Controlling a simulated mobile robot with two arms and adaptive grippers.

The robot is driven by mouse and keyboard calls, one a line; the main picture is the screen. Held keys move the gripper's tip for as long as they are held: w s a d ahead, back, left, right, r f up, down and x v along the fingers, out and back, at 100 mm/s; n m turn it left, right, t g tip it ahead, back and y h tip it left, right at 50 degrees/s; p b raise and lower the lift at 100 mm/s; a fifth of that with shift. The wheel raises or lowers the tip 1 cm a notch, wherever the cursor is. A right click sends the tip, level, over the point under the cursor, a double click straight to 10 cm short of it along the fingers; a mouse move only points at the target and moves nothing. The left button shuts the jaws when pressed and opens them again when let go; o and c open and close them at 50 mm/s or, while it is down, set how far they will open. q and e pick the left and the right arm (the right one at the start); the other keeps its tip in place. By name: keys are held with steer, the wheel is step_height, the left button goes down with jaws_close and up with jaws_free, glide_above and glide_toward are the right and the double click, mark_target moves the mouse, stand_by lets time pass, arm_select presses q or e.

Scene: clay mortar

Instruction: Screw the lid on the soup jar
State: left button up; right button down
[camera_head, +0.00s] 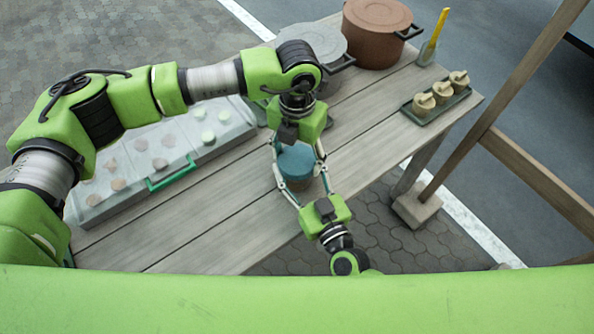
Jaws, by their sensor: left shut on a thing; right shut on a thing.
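The soup jar (298,185) stands near the front edge of the wooden table, its brownish body showing below a blue-teal lid (296,160). The lid sits on top of the jar; I cannot tell how tight it is. My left gripper (298,157) reaches down from above, its fingers on either side of the lid and shut on it. My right gripper (304,178) comes from the front edge, its fingers around the jar body and shut on it. The fingers hide parts of both sides of the jar.
A pale case (120,205) with a green handle and several round items lies at the left. A grey pot (318,42) and a brown pot (375,35) stand at the back. A tray (437,107) of small pots is at the right, near a yellow-handled tool (434,36). A wooden post (500,100) stands right of the table.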

arm_select(q)
steer(key=m, duration=1.4)
steer(key=shift+m, duration=0.3)
steer(key=m, duration=0.8)
steer(key=shift+m, duration=0.3)
steer(key=o, duration=1.2)
steer(key=shift+o, duration=0.2)
